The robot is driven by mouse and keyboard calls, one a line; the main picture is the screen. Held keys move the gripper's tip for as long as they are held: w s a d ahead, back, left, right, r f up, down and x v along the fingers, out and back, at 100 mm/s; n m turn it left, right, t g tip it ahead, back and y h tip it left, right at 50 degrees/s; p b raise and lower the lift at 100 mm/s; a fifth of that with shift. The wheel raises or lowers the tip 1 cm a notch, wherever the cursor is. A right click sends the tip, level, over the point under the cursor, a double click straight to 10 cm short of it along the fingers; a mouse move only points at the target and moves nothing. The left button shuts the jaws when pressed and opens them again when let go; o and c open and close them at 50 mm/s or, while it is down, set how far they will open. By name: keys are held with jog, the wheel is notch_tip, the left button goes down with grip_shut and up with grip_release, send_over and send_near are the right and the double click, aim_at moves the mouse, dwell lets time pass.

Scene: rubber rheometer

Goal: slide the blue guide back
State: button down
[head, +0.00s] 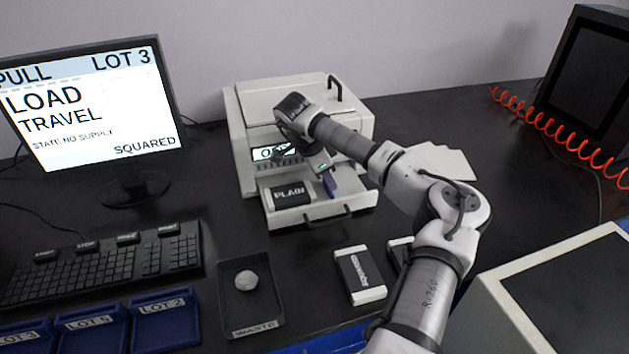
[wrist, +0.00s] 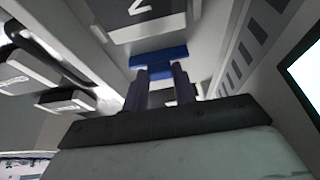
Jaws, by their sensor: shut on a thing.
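The blue guide (wrist: 160,57) is a short blue bar in the wrist view, across the ends of my fingers, close to a pale part marked "2". My gripper (wrist: 160,78) is shut on it; its dark purple fingers stand close together. In the head view my gripper (head: 330,184) points down into the pulled-out drawer (head: 292,218) of the white machine (head: 242,150). There I cannot make out the guide apart from the fingers. A dark block marked "PLAIN" (head: 288,193) lies in the drawer, left of my gripper.
A black waste tray (head: 237,315) with a grey lump stands in front. A black-and-white block (head: 359,275) lies right of it. Blue lot trays (head: 163,318), a keyboard (head: 105,264) and a monitor (head: 92,108) reading "LOAD TRAVEL" are at left. White sheets (head: 445,163) lie behind my arm.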

jog(key=d, duration=0.2)
jog(key=w+d, duration=0.1)
jog(key=d, duration=0.1)
jog(key=shift+w+d, duration=0.2)
jog(key=c, duration=1.1)
grip_release()
jog(key=b+v, duration=0.2)
jog(key=v, duration=1.2)
jog(key=shift+f, duration=0.1)
